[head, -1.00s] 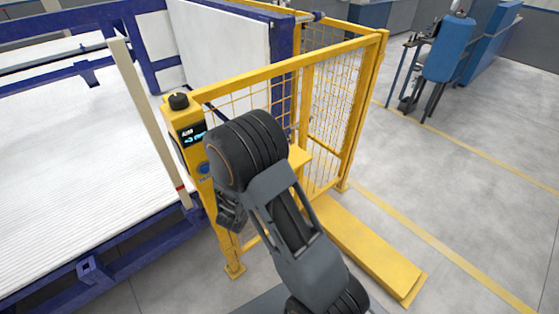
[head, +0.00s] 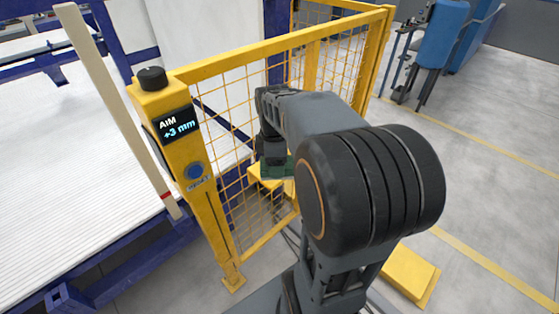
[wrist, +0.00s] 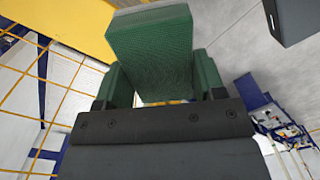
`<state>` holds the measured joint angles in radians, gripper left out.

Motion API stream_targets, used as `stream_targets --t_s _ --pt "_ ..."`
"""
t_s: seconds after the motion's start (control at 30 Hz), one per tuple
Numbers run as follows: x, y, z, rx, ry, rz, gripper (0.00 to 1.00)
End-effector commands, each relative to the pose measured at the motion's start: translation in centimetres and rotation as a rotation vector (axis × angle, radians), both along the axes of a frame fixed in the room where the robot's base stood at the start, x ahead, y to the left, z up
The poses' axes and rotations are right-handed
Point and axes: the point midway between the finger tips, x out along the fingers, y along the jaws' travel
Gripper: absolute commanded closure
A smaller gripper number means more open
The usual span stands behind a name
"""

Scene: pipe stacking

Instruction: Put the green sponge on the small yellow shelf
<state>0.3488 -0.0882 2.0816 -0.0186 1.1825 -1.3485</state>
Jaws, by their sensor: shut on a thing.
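The green sponge (wrist: 150,45) is between the green fingers of my gripper (wrist: 160,80) in the wrist view, and the gripper is shut on it. In the head view my gripper (head: 277,170) points down by the mesh fence, with a little green showing at its end. The small yellow shelf (head: 262,182) is at the fence, close below and beside the gripper and partly hidden by it. A yellow surface (wrist: 70,22), probably the shelf, fills the upper left of the wrist view. I cannot tell whether the sponge touches it.
A yellow mesh fence (head: 260,50) runs behind the shelf. Its post carries a display (head: 178,124) reading "AIM +3 mm" and a blue button (head: 194,171). A pale upright board (head: 105,90) stands left of the post. Grey floor (head: 480,190) is open at right.

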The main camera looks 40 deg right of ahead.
Motion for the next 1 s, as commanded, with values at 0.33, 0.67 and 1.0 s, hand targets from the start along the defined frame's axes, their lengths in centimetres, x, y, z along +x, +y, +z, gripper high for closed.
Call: stream_targets --t_s 0.33,0.67,1.0 --pt "4.6 -3.0 -1.1 0.010 -0.039 -0.053 0.56" --pt "9.4 -7.1 -6.0 0.009 -0.039 -0.046 0.56" --pt "10.8 -8.3 -8.2 0.008 -0.042 -0.044 0.56"
